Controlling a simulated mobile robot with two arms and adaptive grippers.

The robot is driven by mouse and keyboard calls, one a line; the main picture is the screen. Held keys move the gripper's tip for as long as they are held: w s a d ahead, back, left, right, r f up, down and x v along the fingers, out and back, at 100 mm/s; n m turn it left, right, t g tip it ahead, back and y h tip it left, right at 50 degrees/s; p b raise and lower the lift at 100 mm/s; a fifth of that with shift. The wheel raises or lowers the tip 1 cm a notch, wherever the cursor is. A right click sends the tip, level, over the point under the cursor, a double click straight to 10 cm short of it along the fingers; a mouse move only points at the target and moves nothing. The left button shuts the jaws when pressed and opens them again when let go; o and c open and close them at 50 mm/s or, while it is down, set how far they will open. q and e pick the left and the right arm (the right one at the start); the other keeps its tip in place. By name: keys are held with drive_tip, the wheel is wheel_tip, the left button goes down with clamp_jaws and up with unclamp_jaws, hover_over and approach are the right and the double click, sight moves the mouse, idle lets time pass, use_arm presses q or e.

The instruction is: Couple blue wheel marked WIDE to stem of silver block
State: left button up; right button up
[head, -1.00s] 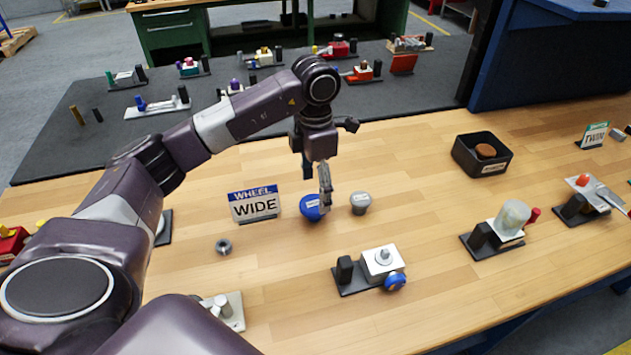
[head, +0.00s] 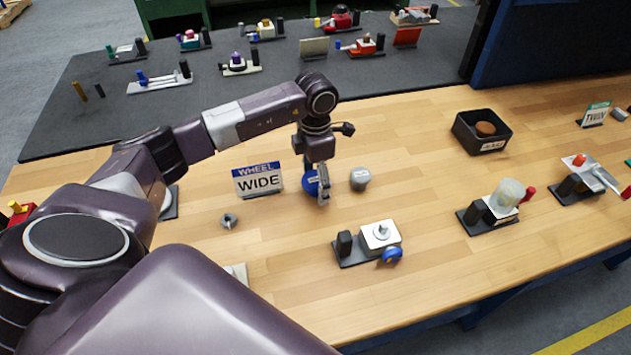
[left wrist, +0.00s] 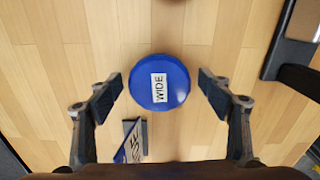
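The blue wheel (left wrist: 172,95) with a white WIDE label lies on the table, label up; in the head view the wheel (head: 310,184) is partly hidden by my gripper. My left gripper (left wrist: 158,88) is open above it, one finger on each side with gaps, not touching it as far as the wrist view shows. In the head view the left gripper (head: 322,188) points down at the wheel. The silver block (head: 379,236) with a short upright stem (head: 382,230) sits on a black base nearer the front, with a small blue knob on its side. My right gripper is not in view.
A WHEEL WIDE sign (head: 258,180) stands left of the wheel. A grey knob (head: 360,179) stands close to its right. A metal ring (head: 229,220) lies front left. A black bin (head: 481,132) and other fixtures stand to the right. Table between wheel and block is clear.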

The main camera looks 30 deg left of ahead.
use_arm(q)
drive_tip(key=c, duration=1.2)
drive_tip(key=shift+c, duration=0.2)
